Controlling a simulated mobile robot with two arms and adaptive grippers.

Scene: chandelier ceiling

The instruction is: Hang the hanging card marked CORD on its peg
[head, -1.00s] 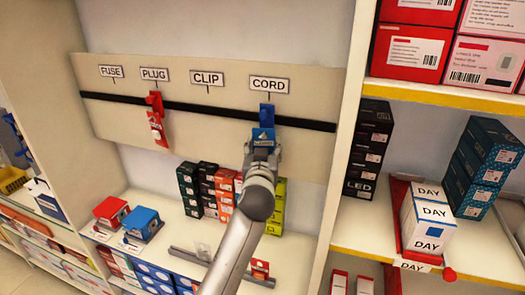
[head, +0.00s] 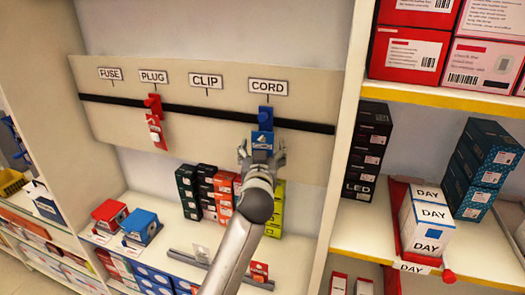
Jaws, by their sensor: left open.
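The blue hanging card (head: 262,140) hangs below the CORD label (head: 268,86), at the blue peg piece (head: 266,113) on the black rail. It hangs roughly upright, and the print on its lower part is too small to read. My left gripper (head: 261,154) is open just below and around the card's lower edge, its fingers spread to either side. Whether a finger still touches the card I cannot tell. The right gripper is not in view.
A red card (head: 156,130) hangs under the PLUG label (head: 153,77). The FUSE and CLIP places hold no card. Dark, orange and green boxes (head: 205,190) stand on the shelf below the board. A shelf upright (head: 345,130) is close on the right.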

